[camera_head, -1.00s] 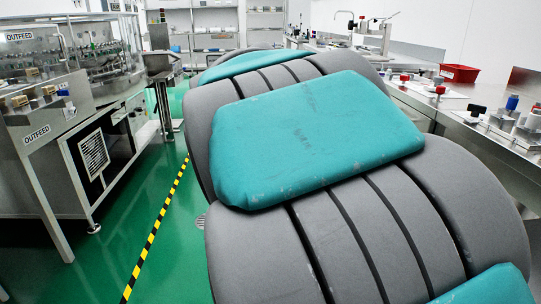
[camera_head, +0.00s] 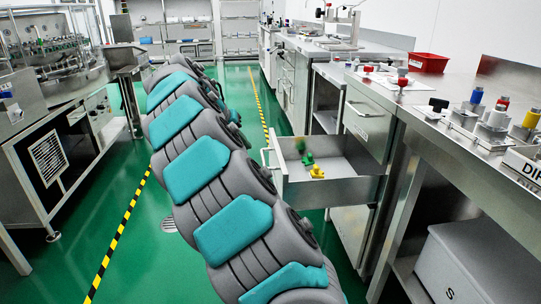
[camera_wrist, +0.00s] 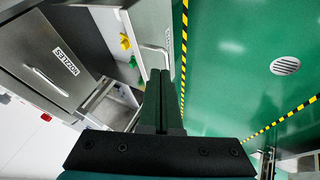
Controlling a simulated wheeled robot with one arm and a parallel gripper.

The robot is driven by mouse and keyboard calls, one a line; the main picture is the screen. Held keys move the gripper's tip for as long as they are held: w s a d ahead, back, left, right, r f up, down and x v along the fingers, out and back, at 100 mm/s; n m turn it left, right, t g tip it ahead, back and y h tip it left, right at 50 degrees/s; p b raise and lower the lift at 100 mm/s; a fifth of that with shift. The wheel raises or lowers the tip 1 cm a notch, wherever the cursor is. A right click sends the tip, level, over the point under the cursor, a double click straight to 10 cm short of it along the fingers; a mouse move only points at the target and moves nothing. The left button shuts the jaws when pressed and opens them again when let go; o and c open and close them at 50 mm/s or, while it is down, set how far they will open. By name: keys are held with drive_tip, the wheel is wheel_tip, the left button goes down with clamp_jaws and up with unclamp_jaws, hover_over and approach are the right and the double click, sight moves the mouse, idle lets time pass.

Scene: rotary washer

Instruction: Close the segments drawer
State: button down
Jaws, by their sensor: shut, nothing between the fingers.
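An open metal drawer (camera_head: 330,190) sticks out from the right-hand counter, with small green pieces (camera_head: 308,158) and a yellow piece (camera_head: 317,172) inside. No label on it is readable, so I cannot confirm it is the segments drawer. Its bar handle (camera_head: 270,158) is on the outer front. In the wrist view the drawer front (camera_wrist: 150,25) and handle (camera_wrist: 157,48) show just beyond my gripper (camera_wrist: 160,73). My gripper is shut and empty, its tips close to the drawer front; I cannot tell whether they touch. In the head view my gripper is not discernible.
A closed drawer labelled NOZZLES (camera_wrist: 50,65) is beside the open one. The counter (camera_head: 400,95) holds a red bin (camera_head: 428,63) and several fittings. A grey box (camera_head: 470,265) sits on a lower shelf. Green floor (camera_head: 110,225) is free to the left.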

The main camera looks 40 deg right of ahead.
approach(278, 166)
wheel_tip(278, 166, down, 3)
drive_tip(key=w, duration=0.3)
drive_tip(key=s+d, duration=0.1)
drive_tip(key=s+d+p, duration=0.1)
drive_tip(key=d, duration=0.1)
drive_tip(key=shift+s+f, duration=0.2)
drive_tip(key=shift+f, duration=0.15)
drive_tip(key=s+d, duration=0.7)
drive_tip(key=d, duration=0.5)
drive_tip(key=s+d+p, duration=0.1)
drive_tip(key=s+d, duration=0.6)
drive_tip(key=d, duration=0.5)
drive_tip(key=shift+s, duration=0.35)
drive_tip(key=shift+a, duration=0.1)
